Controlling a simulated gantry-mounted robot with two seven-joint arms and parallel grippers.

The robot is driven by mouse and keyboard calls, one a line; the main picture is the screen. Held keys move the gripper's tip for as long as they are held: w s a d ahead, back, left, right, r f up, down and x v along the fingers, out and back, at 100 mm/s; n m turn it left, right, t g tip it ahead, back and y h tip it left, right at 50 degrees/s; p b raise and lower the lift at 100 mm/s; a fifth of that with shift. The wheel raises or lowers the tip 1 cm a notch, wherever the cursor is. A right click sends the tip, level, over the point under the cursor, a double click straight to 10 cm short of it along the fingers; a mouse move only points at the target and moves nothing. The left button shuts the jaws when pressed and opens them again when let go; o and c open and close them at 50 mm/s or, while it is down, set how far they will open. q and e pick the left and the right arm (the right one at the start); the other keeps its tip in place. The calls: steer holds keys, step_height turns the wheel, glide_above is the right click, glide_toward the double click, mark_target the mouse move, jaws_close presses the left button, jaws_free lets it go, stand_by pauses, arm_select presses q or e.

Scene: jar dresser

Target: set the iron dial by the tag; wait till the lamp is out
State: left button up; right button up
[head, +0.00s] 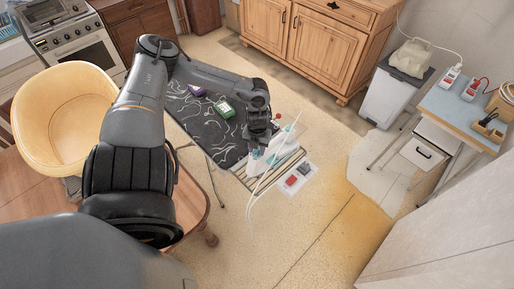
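A white and teal iron (259,162) rests near the right end of a dark ironing board (205,125) with a white pattern. My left gripper (272,136) is just above the iron and partly covers it. I cannot tell whether its fingers are open or shut, or whether they touch the iron. A small red spot (278,116) shows beside the gripper. The iron's dial and lamp are too small or hidden to read. No tag can be made out for certain. My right gripper is not in view.
A purple object (197,90) and a green and white object (224,108) lie on the board. A panel with a red and a dark part (297,178) sits at its end. A white cord (252,205) hangs there.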

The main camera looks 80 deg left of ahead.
mark_target(257, 151)
arm_select(q)
steer(key=shift+r, duration=0.1)
step_height(257, 151, up, 11)
steer(key=p, duration=0.9)
